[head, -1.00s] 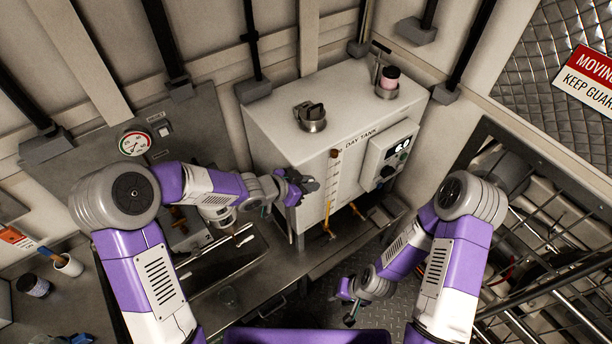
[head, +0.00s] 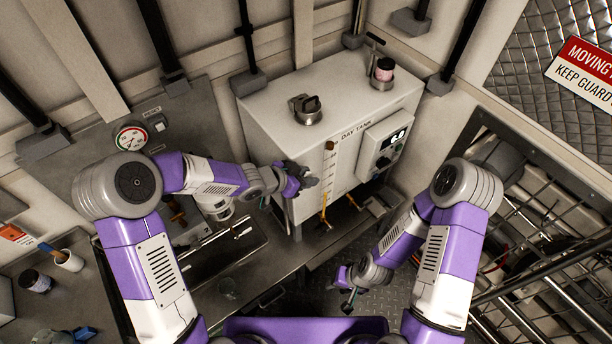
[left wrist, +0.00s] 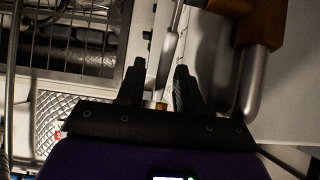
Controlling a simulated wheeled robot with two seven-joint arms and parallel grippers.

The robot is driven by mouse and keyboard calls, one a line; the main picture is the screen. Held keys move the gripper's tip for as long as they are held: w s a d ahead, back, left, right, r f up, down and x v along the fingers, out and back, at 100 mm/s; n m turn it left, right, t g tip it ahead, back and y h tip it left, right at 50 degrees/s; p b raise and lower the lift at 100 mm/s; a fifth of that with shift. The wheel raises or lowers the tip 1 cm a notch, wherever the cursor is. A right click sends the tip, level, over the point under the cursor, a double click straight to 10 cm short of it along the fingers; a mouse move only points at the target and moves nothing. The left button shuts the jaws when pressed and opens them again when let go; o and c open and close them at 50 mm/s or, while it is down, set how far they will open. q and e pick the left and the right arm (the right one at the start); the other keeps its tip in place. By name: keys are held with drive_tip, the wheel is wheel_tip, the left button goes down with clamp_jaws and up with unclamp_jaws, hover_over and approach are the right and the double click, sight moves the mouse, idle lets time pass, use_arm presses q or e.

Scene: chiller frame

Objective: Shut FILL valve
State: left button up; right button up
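The DAY TANK (head: 270,130) is a white box on the back wall. A yellow-orange handle (head: 323,207) hangs below its front edge; no FILL label is readable, so I cannot tell which valve it marks. My left gripper (head: 308,181) is at the tank's lower front, just above and left of that handle. In the left wrist view its two dark fingers (left wrist: 160,88) stand apart, with a thin metal rod and brass piece between them; contact is unclear. A brown-orange part (left wrist: 262,25) is to their right. My right gripper (head: 347,300) is low over the floor, its fingers too small to judge.
A control box (head: 384,146) is on the tank's front right. A gauge (head: 131,138) sits on the left panel, and a cup (head: 68,260) on the bench. A metal-barred guard (head: 540,240) stands at the right. Floor is open below the tank.

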sight(304, 176)
use_arm(q)
drive_tip(key=shift+r, duration=0.1)
drive_tip(key=p+v, duration=0.2)
drive_tip(key=v, duration=0.4)
drive_tip(key=shift+a+r+p, duration=0.1)
drive_tip(key=shift+a+p, duration=0.05)
drive_tip(key=shift+p, duration=0.25)
drive_tip(key=shift+s+a+r, duration=0.3)
drive_tip(key=shift+s+a, duration=0.1)
